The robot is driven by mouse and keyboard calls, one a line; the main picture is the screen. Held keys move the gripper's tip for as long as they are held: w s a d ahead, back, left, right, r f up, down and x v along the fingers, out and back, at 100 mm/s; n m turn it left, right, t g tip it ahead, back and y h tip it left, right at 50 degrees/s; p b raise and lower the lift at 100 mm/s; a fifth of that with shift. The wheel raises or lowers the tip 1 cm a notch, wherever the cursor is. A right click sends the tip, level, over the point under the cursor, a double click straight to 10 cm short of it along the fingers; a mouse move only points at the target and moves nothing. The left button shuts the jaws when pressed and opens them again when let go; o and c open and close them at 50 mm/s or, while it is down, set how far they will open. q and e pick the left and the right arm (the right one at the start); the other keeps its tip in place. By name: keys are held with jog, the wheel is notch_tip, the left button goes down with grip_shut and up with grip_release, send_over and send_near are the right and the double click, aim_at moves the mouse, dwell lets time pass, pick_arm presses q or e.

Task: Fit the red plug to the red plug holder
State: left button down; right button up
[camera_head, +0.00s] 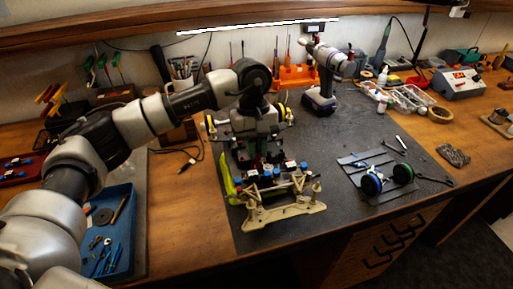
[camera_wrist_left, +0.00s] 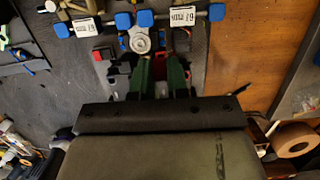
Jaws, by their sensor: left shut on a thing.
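My left gripper (camera_head: 262,148) reaches down over the rear of the RC car chassis (camera_head: 284,213). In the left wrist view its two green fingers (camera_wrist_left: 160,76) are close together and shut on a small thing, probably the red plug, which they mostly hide. Just beyond the fingertips are a round silver part (camera_wrist_left: 139,40) and some reddish wiring. A small dark block with a red face (camera_wrist_left: 103,54) sits left of the fingers, apart from them; I cannot tell whether it is the red plug holder. My right gripper is not in view.
A blue tray (camera_head: 121,215) of tools stands at left. A drill (camera_head: 322,75) stands behind.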

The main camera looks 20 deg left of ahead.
pick_arm(q)
jog(key=shift+b, duration=0.35)
dwell(0.7)
jog(key=shift+f, duration=0.2)
jog(key=shift+f+b, duration=0.3)
jog(key=shift+b, duration=0.2)
jog(key=shift+f+b, duration=0.5)
jog(key=shift+r, duration=0.1)
jog(key=shift+r, duration=0.55)
jog(key=shift+b, duration=0.85)
dwell(1.4)
jog(key=shift+f+b, duration=0.65)
jog(key=shift+f, duration=0.05)
jog(key=c, duration=1)
grip_release()
jog(key=shift+c, duration=0.2)
